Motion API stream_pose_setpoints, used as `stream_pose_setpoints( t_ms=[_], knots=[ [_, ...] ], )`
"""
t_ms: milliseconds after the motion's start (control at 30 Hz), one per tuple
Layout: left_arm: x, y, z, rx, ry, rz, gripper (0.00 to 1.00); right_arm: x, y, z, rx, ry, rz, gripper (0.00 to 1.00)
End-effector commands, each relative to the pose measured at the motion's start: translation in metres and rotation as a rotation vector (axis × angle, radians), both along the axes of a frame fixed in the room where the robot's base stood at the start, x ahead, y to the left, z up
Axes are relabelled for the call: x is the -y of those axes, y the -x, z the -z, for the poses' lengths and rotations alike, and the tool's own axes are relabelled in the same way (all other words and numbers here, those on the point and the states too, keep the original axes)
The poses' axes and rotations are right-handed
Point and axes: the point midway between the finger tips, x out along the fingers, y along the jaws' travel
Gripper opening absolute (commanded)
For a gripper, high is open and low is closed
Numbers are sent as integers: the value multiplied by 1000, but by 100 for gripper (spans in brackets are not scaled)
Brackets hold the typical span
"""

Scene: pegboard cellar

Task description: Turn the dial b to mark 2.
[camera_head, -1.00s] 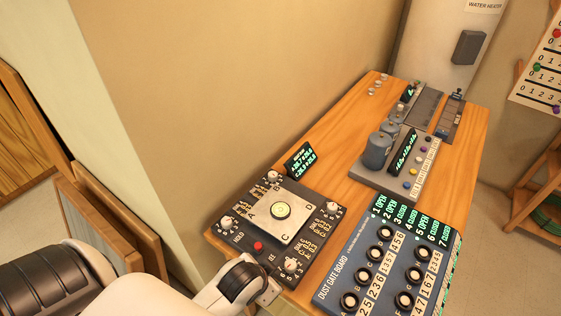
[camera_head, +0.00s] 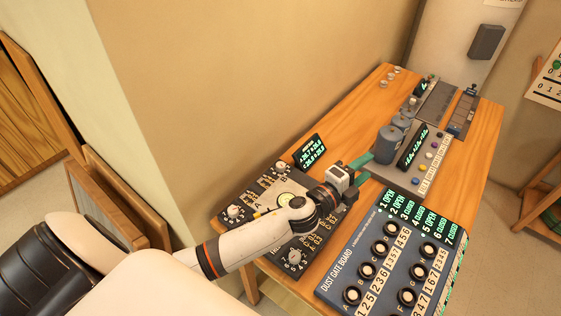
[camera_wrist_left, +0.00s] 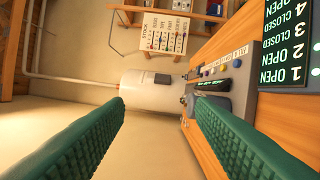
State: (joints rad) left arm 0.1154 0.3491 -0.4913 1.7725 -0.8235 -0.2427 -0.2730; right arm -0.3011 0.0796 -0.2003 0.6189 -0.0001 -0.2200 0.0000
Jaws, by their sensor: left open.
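A dark panel (camera_head: 262,190) with corner dials and a bubble level (camera_head: 286,200) sits at the table's near left. One dial (camera_head: 281,166) is at its far corner, another (camera_head: 234,211) at its left and a third (camera_head: 294,256) at its near corner. The right corner is hidden behind my left arm; I cannot read which dial is b. My left gripper (camera_head: 362,169) is open and empty, its green fingers pointing right, past the panel's right side. The open fingers also show in the left wrist view (camera_wrist_left: 160,110), with no dial between them. My right gripper is not in view.
The blue dust gate board (camera_head: 330,284) with several black knobs lies right of the panel. A small display (camera_head: 309,150) stands behind the panel. A grey unit with cylinders (camera_head: 389,140) is just beyond my fingers. Bare wood shows at the far left table edge.

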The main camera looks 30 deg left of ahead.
Motion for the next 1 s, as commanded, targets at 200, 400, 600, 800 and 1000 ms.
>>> stream_pose_setpoints(
  t_ms=[200,400,600,800,1000],
  knots=[
    [54,-33,3,367,-728,554,50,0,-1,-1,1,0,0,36],
    [-23,-52,64,349,-1398,1074,50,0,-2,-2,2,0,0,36],
    [-182,-55,68,-19,-1794,1484,50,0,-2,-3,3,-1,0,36],
    [-256,-43,49,-264,-1862,1639,50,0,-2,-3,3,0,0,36],
    [-263,-40,56,-291,-1864,1657,50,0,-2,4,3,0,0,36]
  ],
)
